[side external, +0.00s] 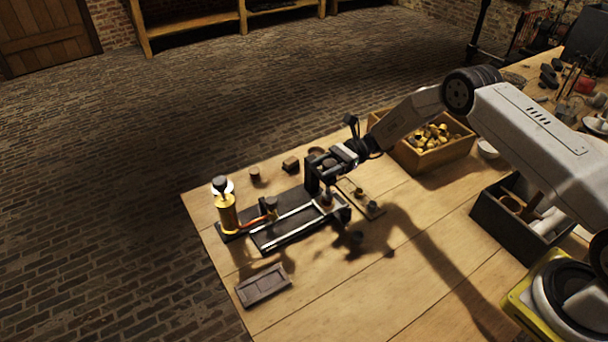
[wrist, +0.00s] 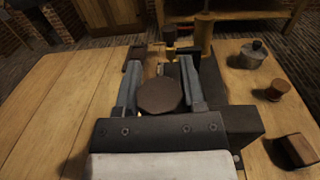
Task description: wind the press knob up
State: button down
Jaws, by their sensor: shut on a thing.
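My gripper (side external: 322,182) is at the right end of the dark press bed (side external: 285,229), reaching in from the right. In the wrist view its two grey fingers (wrist: 161,82) stand on either side of a round brown knob (wrist: 162,96), which I take for the press knob. The jaws are shut on it; the exact contact is partly hidden. In the side view the fingers cover most of the knob. A brass cylinder with a dark top (side external: 227,213) stands upright at the bed's left end; it also shows beyond the fingers in the wrist view (wrist: 204,32).
A wooden crate of brass parts (side external: 403,158) stands behind the gripper. Small brown pieces (side external: 291,164) lie behind the bed. A dark flat tray (side external: 263,285) lies at the front left, and a dark bin (side external: 482,215) at right. The front middle of the table is clear.

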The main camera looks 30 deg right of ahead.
aim_at(334, 161)
jog(key=shift+s+n+g+h, duration=0.15)
jog(key=shift+n+g+h, duration=0.15)
jog(key=shift+n+g, duration=1.1)
jog(key=shift+g, duration=0.5)
jog(key=shift+c, duration=0.9)
grip_release()
jog(key=shift+m, duration=0.3)
jog(key=shift+d, duration=0.15)
jog(key=shift+v, duration=3.8)
